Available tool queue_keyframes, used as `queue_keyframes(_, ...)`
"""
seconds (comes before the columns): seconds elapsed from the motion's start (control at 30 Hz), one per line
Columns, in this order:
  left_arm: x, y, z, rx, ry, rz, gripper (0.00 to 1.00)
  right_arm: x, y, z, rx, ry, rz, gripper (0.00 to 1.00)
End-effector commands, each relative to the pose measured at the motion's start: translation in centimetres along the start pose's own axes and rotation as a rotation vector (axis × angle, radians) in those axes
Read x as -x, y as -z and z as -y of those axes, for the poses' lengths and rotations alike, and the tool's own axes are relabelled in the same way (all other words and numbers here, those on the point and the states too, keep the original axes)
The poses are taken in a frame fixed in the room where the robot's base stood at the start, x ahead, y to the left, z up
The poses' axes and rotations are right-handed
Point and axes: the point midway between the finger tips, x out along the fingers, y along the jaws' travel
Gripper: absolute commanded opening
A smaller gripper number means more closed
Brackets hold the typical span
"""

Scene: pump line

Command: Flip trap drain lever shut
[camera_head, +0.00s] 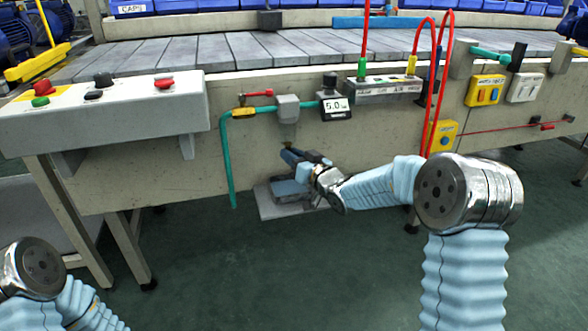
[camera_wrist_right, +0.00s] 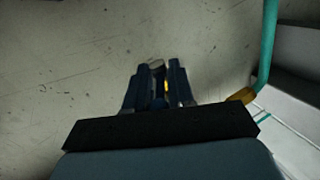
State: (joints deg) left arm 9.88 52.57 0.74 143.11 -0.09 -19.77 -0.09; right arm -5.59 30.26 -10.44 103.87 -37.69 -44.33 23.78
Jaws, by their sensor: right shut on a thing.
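My right gripper (camera_head: 287,151) is at the front wall of the line, just below a grey box-shaped fitting (camera_head: 288,108) on the teal pipe (camera_head: 227,150). Its fingers are closed together around a small thing. In the right wrist view the fingertips (camera_wrist_right: 160,75) have a brownish tip and a bit of yellow between them; this looks like the drain lever (camera_wrist_right: 157,66), mostly hidden by the fingers. Whether the lever is open or shut cannot be told. My left gripper is out of view; only part of the left arm shows at lower left.
A red-handled valve (camera_head: 257,94) sits on the pipe, up left of the gripper. A 5.0 gauge (camera_head: 336,108) is to the right. A button console (camera_head: 110,112) juts out at left. A grey tray (camera_head: 275,207) lies below. Red hoses hang at right.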

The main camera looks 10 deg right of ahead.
Motion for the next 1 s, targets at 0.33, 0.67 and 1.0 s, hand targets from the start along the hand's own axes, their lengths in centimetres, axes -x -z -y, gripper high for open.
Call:
queue_keyframes(0.33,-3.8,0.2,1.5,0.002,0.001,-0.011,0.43,-0.3,-0.4,1.2,0.0,-0.312,-0.061,0.0)
queue_keyframes(0.67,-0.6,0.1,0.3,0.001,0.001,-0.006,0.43,-0.7,0.2,1.9,0.004,-0.623,-0.121,0.0)
queue_keyframes(1.0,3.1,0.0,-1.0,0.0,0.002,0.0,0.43,-1.1,0.1,2.1,0.002,-0.912,-0.182,0.0)
